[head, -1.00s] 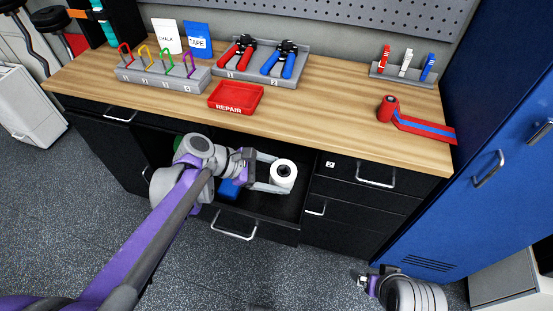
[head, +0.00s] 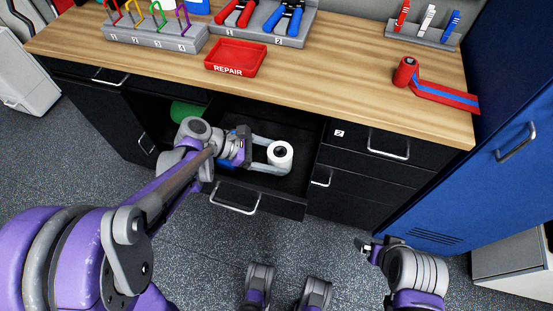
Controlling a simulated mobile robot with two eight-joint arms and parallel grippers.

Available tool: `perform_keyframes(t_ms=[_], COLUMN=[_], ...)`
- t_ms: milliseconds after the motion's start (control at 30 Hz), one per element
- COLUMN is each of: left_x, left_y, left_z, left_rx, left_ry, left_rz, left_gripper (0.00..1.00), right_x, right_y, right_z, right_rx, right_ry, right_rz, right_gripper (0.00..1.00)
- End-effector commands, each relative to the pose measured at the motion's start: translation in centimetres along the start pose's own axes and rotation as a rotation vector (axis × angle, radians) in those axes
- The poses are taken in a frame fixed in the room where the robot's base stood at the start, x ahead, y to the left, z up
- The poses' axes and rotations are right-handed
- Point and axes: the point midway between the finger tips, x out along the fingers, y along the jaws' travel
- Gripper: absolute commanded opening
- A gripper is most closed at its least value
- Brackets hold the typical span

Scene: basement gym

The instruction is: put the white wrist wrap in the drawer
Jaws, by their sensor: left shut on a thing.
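The white wrist wrap (head: 284,163) is a rolled cylinder with a dark hole in its top. My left gripper (head: 271,155) is shut on it, one finger on either side, and holds it upright within the outline of the open drawer (head: 297,184). I cannot tell whether the wrap touches the drawer floor. The drawer is black with a silver handle, pulled out below the worktop; my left arm hides part of its left side. My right gripper (head: 367,247) is at the lower right, above the floor and away from the drawer; its jaws are too small to read.
A green roll (head: 188,112) and a partly hidden blue item (head: 229,164) show around my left wrist. On the wooden worktop (head: 330,88) are a red REPAIR tray (head: 235,58), a red-blue wrap (head: 405,71) and tool racks. A blue locker (head: 490,150) stands right.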

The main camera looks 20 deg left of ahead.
Motion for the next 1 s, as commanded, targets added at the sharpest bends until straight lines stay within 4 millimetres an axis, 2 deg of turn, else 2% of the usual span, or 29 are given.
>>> perform_keyframes(t_ms=[33,100,433,467,500,600,867,1000], left_x=[0.6,0.8,1.0,1.0,0.9,0.9,0.8,-0.6], left_y=[0.0,-0.1,-0.1,-0.1,-0.1,-0.1,-0.1,0.0], left_z=[-0.9,-1.3,-1.5,-1.5,-1.5,-1.4,-1.2,-1.2], left_rx=[0.0,0.0,0.0,0.0,0.001,0.001,0.001,0.0], left_ry=[0.0,0.0,0.0,0.0,0.0,0.0,0.0,0.001], left_rz=[-0.001,0.0,0.0,0.0,0.0,0.0,0.0,0.003], left_gripper=[0.0,0.0,0.0,0.78,0.85,1.0,1.0,1.0], right_x=[0.5,0.6,0.8,0.8,0.7,0.7,0.5,0.1], right_y=[0.0,0.0,0.0,0.0,0.0,0.0,0.0,0.0], right_z=[0.2,0.2,0.3,0.3,0.3,0.3,0.2,0.1], right_rx=[0.0,0.0,0.0,0.0,0.0,0.0,0.0,0.0], right_ry=[-0.002,-0.002,-0.003,-0.003,-0.003,-0.003,-0.002,-0.001], right_rz=[0.0,0.0,0.0,0.0,0.0,0.0,0.0,0.0], right_gripper=[1.0,1.0,1.0,1.0,1.0,1.0,1.0,1.0])
